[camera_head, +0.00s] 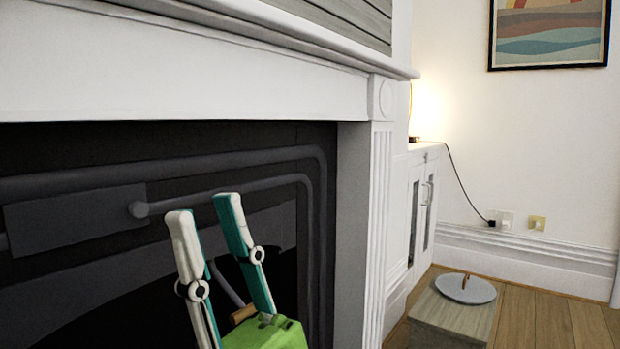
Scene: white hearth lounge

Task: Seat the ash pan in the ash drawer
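My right gripper (204,206) is at the lower middle, in front of the dark fireplace insert (75,222). Its two long white and teal fingers point up and stand apart, with nothing seen clamped between their tips. A green block (268,335) at their base looks like part of my gripper. A small brown, wood-like handle (243,314) shows behind or between the fingers; I cannot tell what it belongs to or whether it is touched. I cannot make out the ash pan or the ash drawer. My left gripper is not in view.
The white mantel (170,70) overhangs the insert, and a white fluted pillar (378,215) closes its right side. At lower right a grey-brown box (455,318) bears a round grey disc (465,289) with a small handle. Wood floor (560,318) is bare beyond it.

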